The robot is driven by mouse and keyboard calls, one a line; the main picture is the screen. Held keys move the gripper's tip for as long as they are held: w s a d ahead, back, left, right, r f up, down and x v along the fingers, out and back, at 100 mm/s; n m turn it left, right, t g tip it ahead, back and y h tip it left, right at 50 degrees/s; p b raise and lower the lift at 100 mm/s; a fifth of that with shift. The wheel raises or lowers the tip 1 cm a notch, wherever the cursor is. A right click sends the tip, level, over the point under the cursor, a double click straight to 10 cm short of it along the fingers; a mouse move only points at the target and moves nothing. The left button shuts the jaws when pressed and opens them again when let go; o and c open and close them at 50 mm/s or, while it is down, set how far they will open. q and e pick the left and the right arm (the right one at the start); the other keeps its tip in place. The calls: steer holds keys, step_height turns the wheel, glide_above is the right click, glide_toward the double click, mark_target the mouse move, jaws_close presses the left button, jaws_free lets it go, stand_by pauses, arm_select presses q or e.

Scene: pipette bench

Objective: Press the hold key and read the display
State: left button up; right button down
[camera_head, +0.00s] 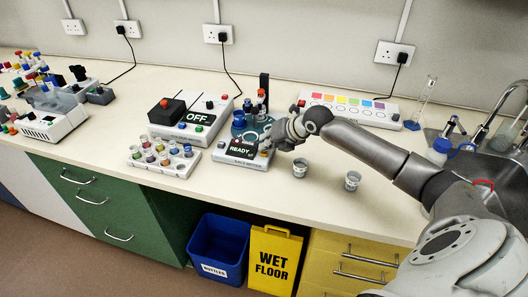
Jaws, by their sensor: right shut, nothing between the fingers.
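A low white instrument (236,160) sits near the front edge of the bench. Its dark display (241,149) reads READY. My right gripper (267,147) is shut and empty, with its fingertips at the right end of this instrument, beside the display. A small yellowish key (264,154) shows just below the fingertips. Its label is too small to read, and I cannot tell whether the fingertips touch it. The gripper hides part of the instrument's right side. My left gripper is not in view.
Behind stands a larger instrument (213,104) reading OFF. A rack of coloured caps (160,162) is to the left. Two small cups (300,168) (352,181) stand under my right arm. A colour-pad panel (340,112) lies behind; a sink is at right.

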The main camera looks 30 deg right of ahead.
steer(key=shift+f, duration=0.15)
steer(key=shift+r+p, duration=0.75)
steer(key=shift+r, duration=0.2)
step_height(320, 180, up, 6)
steer(key=p, duration=0.4)
steer(key=shift+p, duration=0.4)
steer(key=shift+f, duration=0.1)
stand_by(0.4)
